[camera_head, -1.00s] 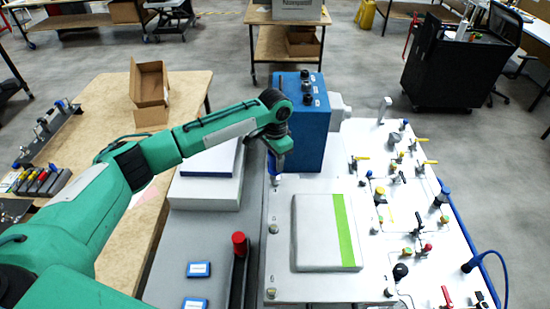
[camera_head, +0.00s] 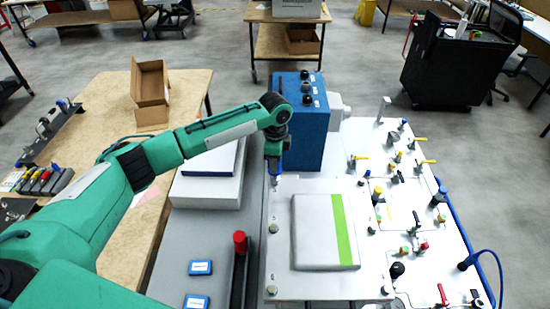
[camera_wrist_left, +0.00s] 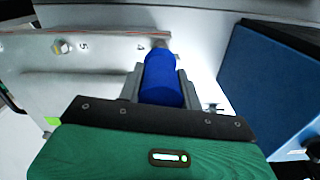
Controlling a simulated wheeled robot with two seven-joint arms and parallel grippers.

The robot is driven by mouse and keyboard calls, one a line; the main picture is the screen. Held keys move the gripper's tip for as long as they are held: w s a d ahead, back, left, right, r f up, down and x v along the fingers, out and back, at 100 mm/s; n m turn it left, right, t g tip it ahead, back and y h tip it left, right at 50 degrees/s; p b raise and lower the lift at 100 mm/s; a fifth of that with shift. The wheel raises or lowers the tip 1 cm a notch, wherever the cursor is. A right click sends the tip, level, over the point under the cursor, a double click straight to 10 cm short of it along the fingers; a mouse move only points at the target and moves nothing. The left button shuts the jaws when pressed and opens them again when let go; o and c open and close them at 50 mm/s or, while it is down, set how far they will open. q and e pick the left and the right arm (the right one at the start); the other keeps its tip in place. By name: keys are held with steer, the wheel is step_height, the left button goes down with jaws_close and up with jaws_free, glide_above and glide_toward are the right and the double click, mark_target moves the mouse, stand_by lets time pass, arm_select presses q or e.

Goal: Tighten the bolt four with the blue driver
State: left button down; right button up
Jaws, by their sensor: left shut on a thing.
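My left gripper (camera_head: 274,154) is shut on the blue driver (camera_head: 275,164), which points down, close to upright, at the far left corner of the white plate (camera_head: 290,182). In the left wrist view the blue driver (camera_wrist_left: 162,78) sits between the two grey fingers, its tip over the plate's edge region. Whether the tip touches a bolt there is hidden by the handle. One hex bolt (camera_wrist_left: 62,47) beside a printed 5 shows left of the driver. Other bolts stand on the plate's left edge (camera_head: 273,229) and near corner (camera_head: 271,291). My right gripper is out of view.
A tall blue box (camera_head: 304,130) stands just behind and right of the driver. A grey panel with a green stripe (camera_head: 344,230) lies on the plate. Valves and tubing (camera_head: 410,205) crowd the right side. A red-capped cylinder (camera_head: 240,243) stands at the left.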

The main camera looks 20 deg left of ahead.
arm_select(q)
steer(key=m, duration=0.4)
steer(key=shift+m, duration=0.3)
steer(key=m, duration=0.4)
steer(key=shift+p, duration=0.3)
steer(key=c, duration=1.4)
jaws_free()
steer(key=shift+m, duration=0.7)
steer(key=o, duration=0.3)
steer(key=shift+o, duration=0.2)
